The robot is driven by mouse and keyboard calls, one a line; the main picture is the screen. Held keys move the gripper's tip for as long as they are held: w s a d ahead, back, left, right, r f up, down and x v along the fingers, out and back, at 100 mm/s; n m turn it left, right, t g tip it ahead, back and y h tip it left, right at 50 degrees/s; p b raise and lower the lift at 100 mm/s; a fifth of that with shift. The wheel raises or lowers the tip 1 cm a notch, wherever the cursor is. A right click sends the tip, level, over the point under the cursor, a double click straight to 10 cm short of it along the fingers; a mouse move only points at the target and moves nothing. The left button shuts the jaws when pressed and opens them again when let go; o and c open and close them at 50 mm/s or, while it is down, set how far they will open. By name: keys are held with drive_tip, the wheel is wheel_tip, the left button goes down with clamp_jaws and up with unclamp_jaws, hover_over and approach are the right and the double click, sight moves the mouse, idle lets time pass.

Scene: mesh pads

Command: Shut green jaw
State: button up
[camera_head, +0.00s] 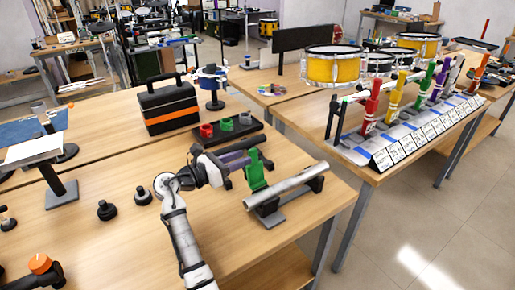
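The green jaw (256,171) stands upright on the wooden table in the head view, beside the left end of a grey metal pipe (288,185). The pipe lies tilted across dark supports. It looks as if the jaw is raised rather than folded over the pipe. My gripper (222,172) is at the end of my white arm, just left of the green jaw. A gap appears to separate them. Its fingers are too small and partly hidden, so I cannot tell whether they are open or shut.
A black-and-orange toolbox (169,106) stands farther back. Black knobs (106,210) are left of my arm. The table's right edge is close to the pipe.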

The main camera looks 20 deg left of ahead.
sight(257, 151)
drive_tip(key=p+x, duration=0.1)
drive_tip(key=x, duration=0.5)
drive_tip(key=shift+w+d, duration=0.2)
drive_tip(key=shift+w, duration=0.15)
clamp_jaws()
